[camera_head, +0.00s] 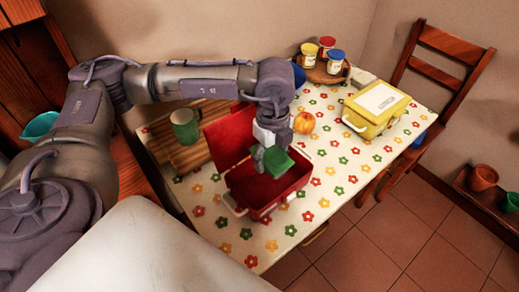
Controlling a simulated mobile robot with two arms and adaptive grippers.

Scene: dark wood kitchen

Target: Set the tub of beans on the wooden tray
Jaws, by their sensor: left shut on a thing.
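My left gripper (269,153) reaches in from the left and points down over the open red box (290,198). It is shut on a green item (278,163), which is inside or just above the box opening. This may be the tub of beans, but the gripper partly covers it and no label is readable. A round wooden tray (309,76) stands at the back of the table. It holds several small tubs with yellow, red and blue lids. My right gripper is out of view.
The red box's lid stands open at its back left. A green mug (185,126) is on a slatted wooden board (190,156) at the left. An orange fruit (304,123) sits behind the box. A closed yellow box (376,107) is at the right, with a chair (445,75) beyond.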

